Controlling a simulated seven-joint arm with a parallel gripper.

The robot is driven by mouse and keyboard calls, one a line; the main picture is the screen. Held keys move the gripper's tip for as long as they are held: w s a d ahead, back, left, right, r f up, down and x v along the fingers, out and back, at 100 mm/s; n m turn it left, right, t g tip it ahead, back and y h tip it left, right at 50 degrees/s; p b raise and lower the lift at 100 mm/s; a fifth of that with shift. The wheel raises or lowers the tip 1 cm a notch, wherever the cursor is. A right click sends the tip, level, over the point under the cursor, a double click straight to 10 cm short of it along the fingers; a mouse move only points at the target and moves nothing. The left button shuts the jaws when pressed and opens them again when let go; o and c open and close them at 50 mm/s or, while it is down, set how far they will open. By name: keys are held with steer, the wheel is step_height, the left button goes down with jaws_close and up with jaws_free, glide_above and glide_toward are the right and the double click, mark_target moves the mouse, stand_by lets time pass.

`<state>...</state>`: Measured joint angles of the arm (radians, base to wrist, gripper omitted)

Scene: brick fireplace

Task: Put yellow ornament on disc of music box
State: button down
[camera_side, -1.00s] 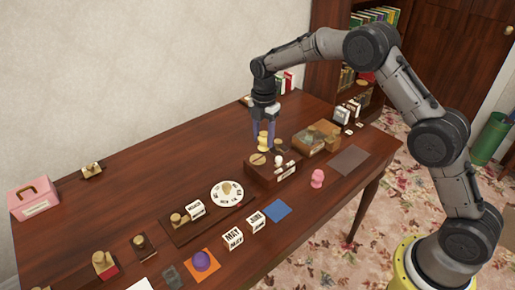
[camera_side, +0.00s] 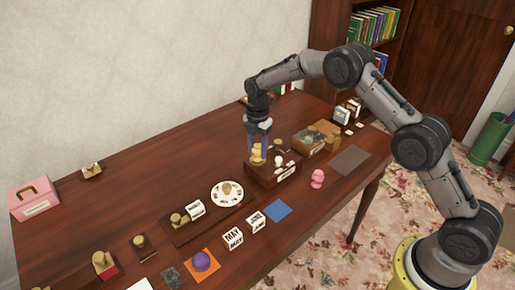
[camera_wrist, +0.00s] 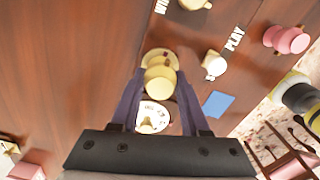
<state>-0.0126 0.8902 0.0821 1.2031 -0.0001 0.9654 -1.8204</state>
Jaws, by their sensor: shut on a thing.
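The yellow ornament (camera_side: 257,154) is a small, rounded, stacked figure, held upright between the blue-grey fingers of my gripper (camera_side: 258,146). The ornament also shows between the fingers in the wrist view (camera_wrist: 160,84). The music box (camera_side: 264,175) is a dark brown wooden box below it, with a small white figure (camera_side: 279,161) and a pale label on it. The ornament is over the left part of the box top and mostly hides the gold disc in the side view. The disc (camera_wrist: 158,55) shows partly behind the ornament in the wrist view. I cannot tell whether they touch.
A wooden box with brass parts (camera_side: 311,142) stands to the right of the music box. A pink figure (camera_side: 317,179), a blue square (camera_side: 277,210) and a white round plate (camera_side: 227,194) are nearer the front. The table behind and left is mostly clear.

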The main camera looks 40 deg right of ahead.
mark_target(258, 146)
steer(key=shift+c, duration=2)
jaws_free()
steer(key=s+r+m+t, duration=0.15)
steer(key=s+r, duration=0.25)
steer(key=r, duration=0.7)
steer(key=s+r+m, duration=0.3)
steer(key=r, duration=0.8)
steer(key=s+r+m+t, duration=0.1)
steer(key=s+r+m, duration=0.3)
steer(key=s, duration=0.7)
steer(key=s+r+m+t, duration=0.25)
steer(key=s+m, duration=0.35)
steer(key=s, duration=0.4)
steer(key=s+f+m, duration=0.4)
steer(key=s+m, duration=0.2)
steer(key=s, duration=0.6)
steer(key=shift+s+d+f+t, duration=0.2)
steer(key=shift+d+f+t, duration=0.1)
steer(key=shift+d+f, duration=0.1)
